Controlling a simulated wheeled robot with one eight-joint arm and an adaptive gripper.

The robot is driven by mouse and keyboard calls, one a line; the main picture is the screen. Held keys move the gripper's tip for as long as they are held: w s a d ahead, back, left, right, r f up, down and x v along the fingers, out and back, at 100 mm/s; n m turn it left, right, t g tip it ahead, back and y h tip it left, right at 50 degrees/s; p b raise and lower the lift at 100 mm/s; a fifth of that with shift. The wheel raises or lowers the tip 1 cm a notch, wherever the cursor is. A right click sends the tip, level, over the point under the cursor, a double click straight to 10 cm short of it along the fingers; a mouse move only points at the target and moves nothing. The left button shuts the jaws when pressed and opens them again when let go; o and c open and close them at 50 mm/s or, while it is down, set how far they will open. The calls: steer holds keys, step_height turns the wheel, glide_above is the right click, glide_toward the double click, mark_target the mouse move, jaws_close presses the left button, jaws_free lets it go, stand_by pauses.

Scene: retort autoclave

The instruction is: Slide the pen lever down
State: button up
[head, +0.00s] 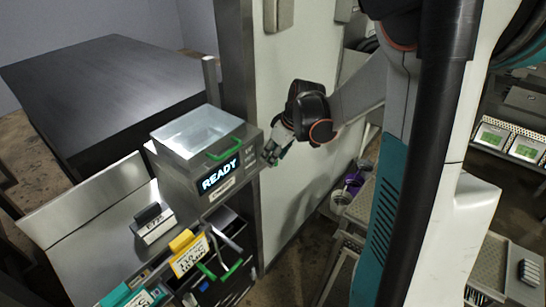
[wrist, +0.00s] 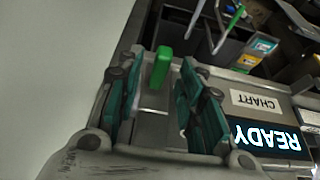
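The chart recorder (head: 185,185) is a grey box with a glass top, a green front handle (head: 223,148) and a lit READY display (head: 220,174). In the wrist view, a green lever (wrist: 161,68), which I take to be the pen lever, stands on the recorder's grey side. My gripper (head: 271,152) is at the recorder's right side in the head view. In the wrist view, its teal-padded fingers (wrist: 161,80) are open, one on each side of the green lever, with a narrow gap visible on each side.
A white wall panel (head: 295,120) stands close behind my gripper. Below the recorder is an open bin (head: 235,262) with green-handled tools, beside a yellow-topped holder (head: 185,240). A dark table (head: 110,90) is at the back left.

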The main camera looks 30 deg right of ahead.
steer(key=v, duration=1)
steer(key=shift+s, duration=0.15)
steer(key=shift+r, duration=0.15)
